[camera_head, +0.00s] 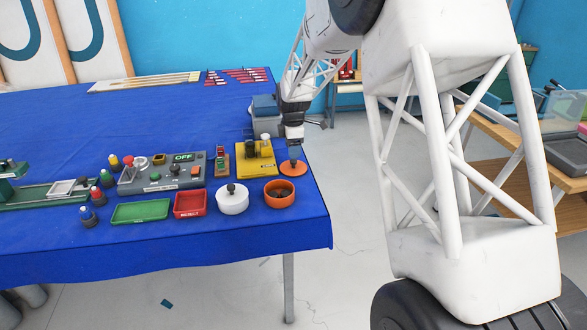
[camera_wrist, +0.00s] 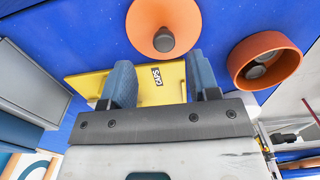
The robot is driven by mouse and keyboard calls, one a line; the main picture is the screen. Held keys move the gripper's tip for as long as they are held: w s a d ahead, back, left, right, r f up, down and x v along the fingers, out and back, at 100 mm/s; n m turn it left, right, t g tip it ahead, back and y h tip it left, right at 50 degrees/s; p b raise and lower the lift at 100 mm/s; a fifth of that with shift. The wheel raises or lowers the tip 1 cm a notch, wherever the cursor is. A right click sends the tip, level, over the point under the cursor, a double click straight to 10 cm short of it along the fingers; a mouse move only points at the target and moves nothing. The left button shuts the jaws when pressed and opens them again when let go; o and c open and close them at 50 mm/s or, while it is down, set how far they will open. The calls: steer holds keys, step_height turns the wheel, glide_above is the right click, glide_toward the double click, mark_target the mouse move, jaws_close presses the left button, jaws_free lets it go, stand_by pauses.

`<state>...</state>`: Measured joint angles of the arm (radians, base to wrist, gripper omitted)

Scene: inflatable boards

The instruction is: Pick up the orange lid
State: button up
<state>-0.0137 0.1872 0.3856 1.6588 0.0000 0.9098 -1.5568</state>
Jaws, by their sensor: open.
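The orange lid (camera_head: 288,168) is a flat disc on the blue table near its right edge. In the wrist view it shows at the top centre (camera_wrist: 150,18), with a dark round knob (camera_wrist: 163,40) on it. My gripper (camera_head: 294,152) is above the lid in the head view and hides part of it. In the wrist view its two blue-grey fingers (camera_wrist: 161,75) are apart with nothing held between them. The lid's knob lies a little beyond the fingertips in that picture; I cannot tell the exact height gap.
An open orange bowl (camera_head: 280,203) stands close in front of the lid, also at right in the wrist view (camera_wrist: 238,66). A yellow CAPS tray (camera_head: 262,170) lies left. A white lidded pot (camera_head: 232,207), red tray (camera_head: 190,205) and control box (camera_head: 140,184) stand farther left.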

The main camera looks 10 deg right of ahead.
mark_target(293, 160)
steer(key=shift+f, duration=0.15)
steer(key=shift+s+f, duration=0.15)
steer(key=shift+f, duration=1.1)
steer(key=shift+s+f, duration=0.1)
steer(key=shift+f, duration=1.1)
steer(key=c, duration=1)
